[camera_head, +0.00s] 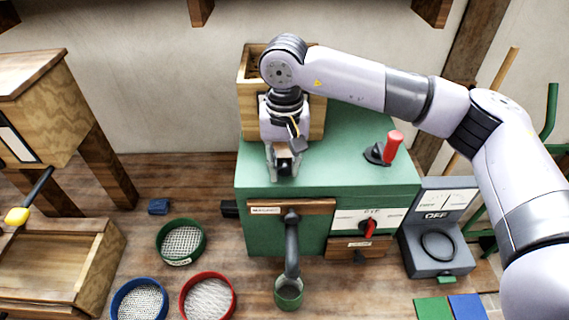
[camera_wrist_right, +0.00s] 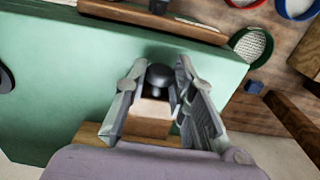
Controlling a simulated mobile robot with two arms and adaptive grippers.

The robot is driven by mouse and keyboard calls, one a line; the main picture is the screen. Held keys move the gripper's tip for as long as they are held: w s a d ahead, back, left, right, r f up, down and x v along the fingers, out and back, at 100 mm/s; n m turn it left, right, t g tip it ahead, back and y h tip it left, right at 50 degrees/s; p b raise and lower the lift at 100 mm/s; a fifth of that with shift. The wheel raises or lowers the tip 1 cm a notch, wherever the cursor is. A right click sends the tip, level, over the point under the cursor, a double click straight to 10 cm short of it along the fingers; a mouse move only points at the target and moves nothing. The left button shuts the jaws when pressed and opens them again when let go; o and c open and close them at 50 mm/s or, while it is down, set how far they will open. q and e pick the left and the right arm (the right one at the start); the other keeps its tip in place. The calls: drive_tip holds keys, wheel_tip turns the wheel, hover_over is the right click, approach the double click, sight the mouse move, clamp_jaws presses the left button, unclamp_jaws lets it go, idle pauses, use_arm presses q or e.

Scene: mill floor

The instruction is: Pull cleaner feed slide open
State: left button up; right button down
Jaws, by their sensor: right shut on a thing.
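The cleaner (camera_head: 335,145) is a green box with a wooden hopper (camera_head: 316,118) on top at the back left. The feed slide (camera_wrist_right: 148,124) is a wooden piece with a dark round knob (camera_wrist_right: 160,74), sticking out in front of the hopper over the green top. My right gripper (camera_head: 284,170) points down at the slide's front end. In the wrist view, the right gripper's (camera_wrist_right: 159,84) two fingers lie on either side of the knob end, shut on it. The fingers partly hide the slide in the head view. My left gripper is not in view.
A red-handled lever (camera_head: 393,147) stands on the cleaner's top, right of my gripper. A grey box marked OFF (camera_head: 436,250) is at the right.

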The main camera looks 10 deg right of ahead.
sight(284, 168)
drive_tip(key=c, duration=1.8)
unclamp_jaws()
drive_tip(key=shift+s+f, duration=0.15)
drive_tip(key=shift+s, duration=0.1)
drive_tip(key=shift+o, duration=0.7)
drive_tip(key=shift+a, duration=0.1)
drive_tip(key=o, duration=0.3)
drive_tip(key=shift+s, duration=0.15)
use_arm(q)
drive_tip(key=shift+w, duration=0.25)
use_arm(e)
drive_tip(key=shift+w+r, duration=0.2)
wheel_tip(284, 168, up, 12)
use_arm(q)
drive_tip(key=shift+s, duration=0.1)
use_arm(e)
drive_tip(key=shift+f, duration=0.1)
